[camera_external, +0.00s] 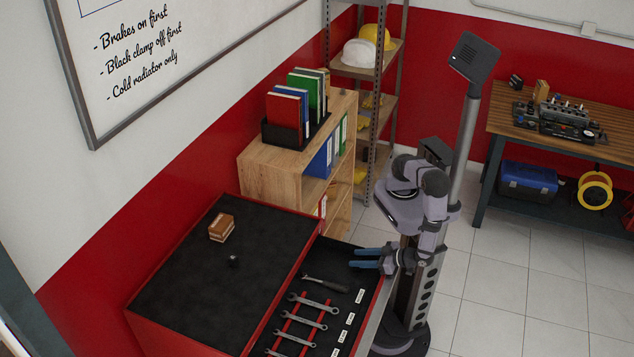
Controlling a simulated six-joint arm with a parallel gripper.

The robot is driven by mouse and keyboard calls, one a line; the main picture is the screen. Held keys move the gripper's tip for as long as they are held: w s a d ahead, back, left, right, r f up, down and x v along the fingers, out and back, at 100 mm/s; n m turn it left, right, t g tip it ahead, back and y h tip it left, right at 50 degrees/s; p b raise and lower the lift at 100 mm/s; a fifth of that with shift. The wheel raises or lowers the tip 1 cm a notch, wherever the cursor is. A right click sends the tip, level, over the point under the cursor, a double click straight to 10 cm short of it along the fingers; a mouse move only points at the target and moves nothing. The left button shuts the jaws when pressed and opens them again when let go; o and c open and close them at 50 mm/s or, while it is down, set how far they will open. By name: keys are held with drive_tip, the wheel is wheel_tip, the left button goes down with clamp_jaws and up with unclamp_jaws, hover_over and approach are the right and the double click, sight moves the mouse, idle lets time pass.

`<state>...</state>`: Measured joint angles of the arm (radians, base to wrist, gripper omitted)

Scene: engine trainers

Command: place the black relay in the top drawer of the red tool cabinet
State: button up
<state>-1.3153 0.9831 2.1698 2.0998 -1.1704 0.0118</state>
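The red tool cabinet (160,337) stands in the foreground with a black mat on its top. A small black object (234,261), which looks like the black relay, sits on the mat near its middle. The top drawer (352,287) is pulled out to the right and holds a dark-handled tool (325,283), several wrenches (308,312) and white labels. My gripper (352,257) has blue fingers, spread apart with nothing visible between them. It points left over the far right part of the drawer, well to the right of the relay. Its height above the drawer is hard to tell.
A brown-and-white box-like block (222,228) sits on the cabinet top behind the relay. A wooden shelf (265,178) with binders stands behind the cabinet. A workbench (500,118) stands at the back right. Most of the cabinet top is clear.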

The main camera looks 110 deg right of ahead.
drive_tip(key=p+v, duration=0.3)
drive_tip(key=v, duration=0.8)
drive_tip(key=shift+p, duration=0.35)
drive_tip(key=shift+w, duration=0.1)
drive_tip(key=w+a+r+n+g+y, duration=0.1)
drive_tip(key=w+a+y, duration=0.3)
drive_tip(key=w, duration=0.4)
drive_tip(key=w+a+r+n+y, duration=0.1)
drive_tip(key=w+a+y, duration=0.2)
drive_tip(key=w, duration=0.4)
drive_tip(key=w+r+n+g+y, duration=0.2)
drive_tip(key=w+r+y, duration=0.2)
drive_tip(key=w+y, duration=0.1)
drive_tip(key=s+d+r+n+g+h, duration=0.1)
drive_tip(key=s+d+g, duration=0.1)
drive_tip(key=s+d, duration=0.3)
drive_tip(key=s+d+r+n+g, duration=0.2)
drive_tip(key=s+d, duration=0.3)
drive_tip(key=d, duration=0.7)
drive_tip(key=s+d+r+n+g+h, duration=0.1)
drive_tip(key=s+d+n+g, duration=0.1)
drive_tip(key=s+d, duration=0.3)
drive_tip(key=d, duration=0.4)
drive_tip(key=shift+d+r+h, duration=0.3)
drive_tip(key=shift+r, duration=0.1)
